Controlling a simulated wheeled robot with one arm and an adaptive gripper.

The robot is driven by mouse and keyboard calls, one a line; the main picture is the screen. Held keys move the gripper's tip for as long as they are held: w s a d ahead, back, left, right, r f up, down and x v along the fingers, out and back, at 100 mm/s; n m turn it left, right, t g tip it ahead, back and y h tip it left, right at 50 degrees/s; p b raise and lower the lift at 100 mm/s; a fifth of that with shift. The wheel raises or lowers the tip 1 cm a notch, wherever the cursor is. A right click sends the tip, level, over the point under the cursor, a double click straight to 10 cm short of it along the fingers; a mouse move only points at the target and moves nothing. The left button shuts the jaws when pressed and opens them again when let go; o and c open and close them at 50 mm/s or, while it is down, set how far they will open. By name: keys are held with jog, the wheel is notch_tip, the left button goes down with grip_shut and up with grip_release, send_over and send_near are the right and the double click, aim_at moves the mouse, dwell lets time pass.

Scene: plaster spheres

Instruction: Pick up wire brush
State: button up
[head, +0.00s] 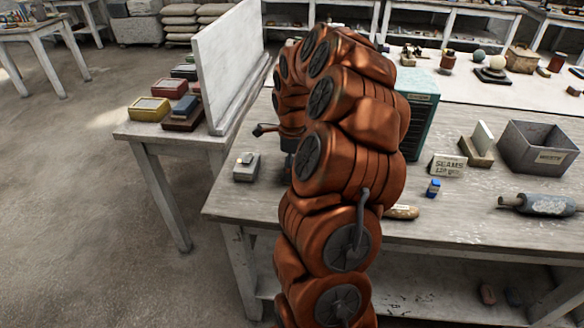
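My copper-coloured arm fills the middle of the head view and hides part of the workbench (460,232). A tan, elongated object (403,212) lies near the bench's front edge, just right of my arm. It may be the wire brush, but its left end is hidden and I see no bristles. My gripper (288,145) is mostly hidden behind the arm; only a dark part shows above the left of the bench. A small dark piece (265,129) sticks out to its left; I cannot tell whether it is a finger or something held.
A grey box (246,167) sits at the bench's left corner. A blue-and-white block (433,187), a sign (447,165), a metal bin (539,146) and a grey roller-like object (541,204) stand to the right. A teal cabinet (419,120) rises behind my arm. An upright white panel (228,62) stands left.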

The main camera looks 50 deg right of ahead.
jog(key=shift+c, duration=0.4)
jog(key=c, duration=0.7)
jog(key=shift+r, duration=0.1)
jog(key=shift+c, duration=0.2)
jog(key=shift+r+b, duration=0.6)
jog(key=shift+r, duration=0.9)
jog(key=shift+s+a+r, duration=0.1)
jog(key=shift+s+r, duration=0.05)
jog(key=s+a+b, duration=0.1)
jog(key=s+a, duration=0.2)
jog(key=s, duration=0.1)
jog(key=s+a+r+b, duration=0.1)
jog(key=s+a, duration=0.2)
jog(key=s, duration=0.1)
jog(key=s+a+b, duration=0.1)
jog(key=s+a, duration=0.3)
jog(key=shift+r, duration=0.3)
